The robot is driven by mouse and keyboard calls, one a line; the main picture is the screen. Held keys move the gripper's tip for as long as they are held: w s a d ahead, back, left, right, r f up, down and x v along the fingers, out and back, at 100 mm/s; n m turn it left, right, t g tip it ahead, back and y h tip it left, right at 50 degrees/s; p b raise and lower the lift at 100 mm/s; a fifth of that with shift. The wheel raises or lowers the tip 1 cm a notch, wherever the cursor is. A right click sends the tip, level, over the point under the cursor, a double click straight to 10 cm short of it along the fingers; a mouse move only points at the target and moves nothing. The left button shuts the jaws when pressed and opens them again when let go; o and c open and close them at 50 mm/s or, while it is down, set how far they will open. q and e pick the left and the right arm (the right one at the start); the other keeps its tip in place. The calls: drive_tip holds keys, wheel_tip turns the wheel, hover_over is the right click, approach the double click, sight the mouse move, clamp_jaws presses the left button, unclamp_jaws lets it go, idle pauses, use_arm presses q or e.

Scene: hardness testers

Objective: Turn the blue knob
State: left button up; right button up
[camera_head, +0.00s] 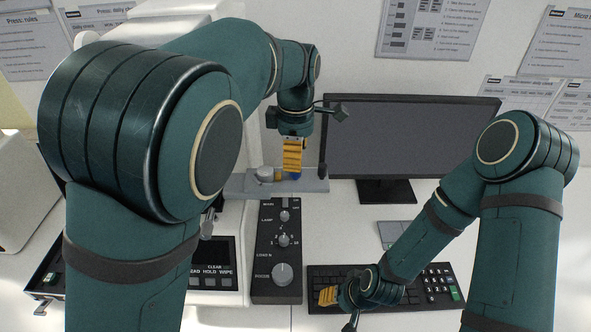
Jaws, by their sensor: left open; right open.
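A small blue knob (296,176) shows as a patch of blue just below the yellow fingers of my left gripper (292,164). It sits at the right part of a grey stage (316,184); most of it is hidden behind the fingers. My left gripper points down at the knob and is open; whether the fingers are around it or only above it I cannot tell. My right gripper (327,296), with yellow fingers, is open and empty over the left end of the keyboard, away from the knob.
A black control box (264,238) with grey knobs stands in front of the stage. A monitor (410,140) is behind, right of my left gripper. A black keyboard (437,283) lies under my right forearm. A white tester with a button panel (225,255) is at left.

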use_arm(q)
drive_tip(key=shift+f, duration=2.25)
clamp_jaws()
